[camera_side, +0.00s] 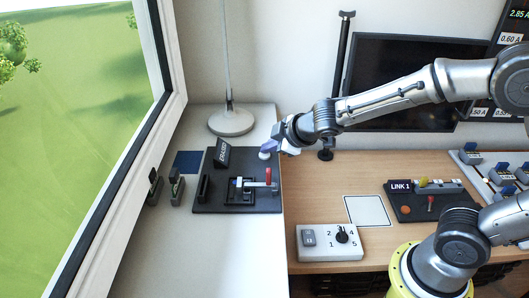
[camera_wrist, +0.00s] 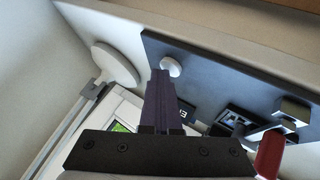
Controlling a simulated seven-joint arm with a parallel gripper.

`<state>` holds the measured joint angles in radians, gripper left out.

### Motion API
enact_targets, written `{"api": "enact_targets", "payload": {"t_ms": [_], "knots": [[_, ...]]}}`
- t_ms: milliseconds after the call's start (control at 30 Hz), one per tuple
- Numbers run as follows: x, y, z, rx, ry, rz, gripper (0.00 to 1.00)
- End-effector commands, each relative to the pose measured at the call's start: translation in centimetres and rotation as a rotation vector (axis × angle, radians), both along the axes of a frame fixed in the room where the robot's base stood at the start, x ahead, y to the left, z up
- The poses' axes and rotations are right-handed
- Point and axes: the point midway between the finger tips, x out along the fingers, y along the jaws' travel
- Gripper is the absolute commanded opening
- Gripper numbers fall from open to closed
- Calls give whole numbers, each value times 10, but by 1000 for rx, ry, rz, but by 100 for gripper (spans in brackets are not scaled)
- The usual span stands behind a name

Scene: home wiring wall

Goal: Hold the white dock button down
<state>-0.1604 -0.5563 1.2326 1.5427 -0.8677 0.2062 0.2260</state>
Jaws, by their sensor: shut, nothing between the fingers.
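The white dock button (camera_side: 264,155) is a small round cap at the back right of a dark dock panel (camera_side: 205,208) on the white sill. In the wrist view the button (camera_wrist: 170,67) shows just past my fingertips, partly covered by them. My gripper (camera_side: 268,147) is shut and empty, its tips right at the button in the side view. In the wrist view my gripper (camera_wrist: 161,74) points at the button's near edge. I cannot tell whether the tips touch the button or whether it is pressed in.
A red-handled lever (camera_side: 268,176) stands on the same panel, with a labelled dark block (camera_side: 222,154) at its back. A white lamp base (camera_side: 231,121) is behind. A white switch box (camera_side: 330,243) and a LINK 1 panel (camera_side: 420,208) are on the wooden desk.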

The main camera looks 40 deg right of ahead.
Motion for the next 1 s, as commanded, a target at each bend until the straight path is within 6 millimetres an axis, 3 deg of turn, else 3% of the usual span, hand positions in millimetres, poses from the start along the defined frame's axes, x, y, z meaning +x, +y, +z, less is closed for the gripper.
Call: {"api": "enact_targets", "payload": {"t_ms": [367, 700, 1000], "knots": [[-1, 0, -1, 0, 4, -1, 0], [0, 0, 15, -1, 2, 0, 0], [0, 0, 17, 0, 1, 0, 0]]}}
